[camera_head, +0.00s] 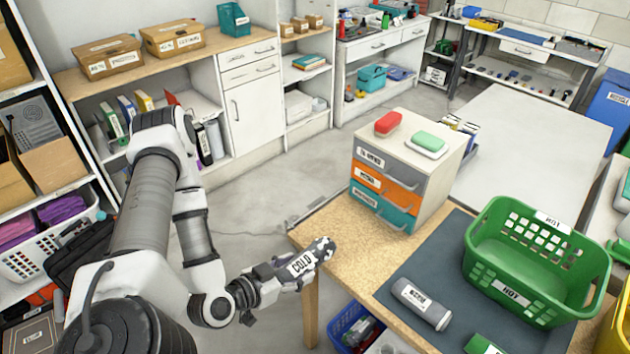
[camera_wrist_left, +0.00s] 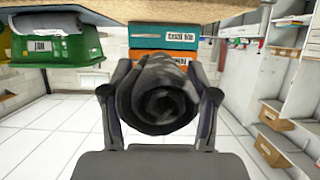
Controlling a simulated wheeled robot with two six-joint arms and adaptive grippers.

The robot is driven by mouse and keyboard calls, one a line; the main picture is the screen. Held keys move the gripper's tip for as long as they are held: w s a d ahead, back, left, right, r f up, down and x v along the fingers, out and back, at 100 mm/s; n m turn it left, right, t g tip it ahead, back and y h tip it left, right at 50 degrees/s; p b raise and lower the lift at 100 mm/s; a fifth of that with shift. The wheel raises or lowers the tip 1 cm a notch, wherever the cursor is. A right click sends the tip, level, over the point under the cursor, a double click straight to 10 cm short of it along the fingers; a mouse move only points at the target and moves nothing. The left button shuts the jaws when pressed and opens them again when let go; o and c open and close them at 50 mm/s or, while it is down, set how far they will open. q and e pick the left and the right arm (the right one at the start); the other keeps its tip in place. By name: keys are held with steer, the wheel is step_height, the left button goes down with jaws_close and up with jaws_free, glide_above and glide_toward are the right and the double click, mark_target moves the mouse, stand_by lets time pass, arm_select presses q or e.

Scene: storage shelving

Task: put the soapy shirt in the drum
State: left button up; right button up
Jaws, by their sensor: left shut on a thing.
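My left gripper (camera_head: 316,254) is shut on a dark grey rolled cloth (camera_wrist_left: 158,95) and holds it at the left edge of the wooden table. A white label reading "COLD" shows at the held roll in the head view. In the left wrist view the roll's spiral end sits between both fingers. A lighter grey roll (camera_head: 420,304) with a small label lies on the dark mat. I cannot tell from the labels which roll is the soapy shirt. A green basket labelled "HOT" (camera_head: 508,292) stands on the mat. No drum can be made out. My right gripper is not in view.
A small drawer unit (camera_head: 398,175) with grey, orange and teal drawers stands behind the held roll, carrying a red and a green block. A green item (camera_head: 484,345) lies at the mat's front. The wooden table (camera_head: 345,255) is bare near the gripper.

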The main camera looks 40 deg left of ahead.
arm_select(q)
steer(key=shift+s+a, duration=0.1)
steer(key=shift+s, duration=0.8)
steer(key=shift+w, duration=0.2)
steer(key=w+d+r+m+g+h, duration=0.1)
steer(key=w+d+m+h, duration=0.2)
steer(key=w+d, duration=0.45)
steer(key=w+d+r+m+g+h, duration=0.1)
steer(key=w+d+r+m+h, duration=0.3)
steer(key=d, duration=0.7)
steer(key=w+a+n+y, duration=0.1)
steer(key=n+y, duration=0.1)
steer(key=w+a+n+t+y, duration=0.1)
steer(key=n+y, duration=0.2)
steer(key=w+a+f+n+t+y, duration=0.1)
steer(key=w+n+y, duration=0.1)
steer(key=n+y, duration=0.1)
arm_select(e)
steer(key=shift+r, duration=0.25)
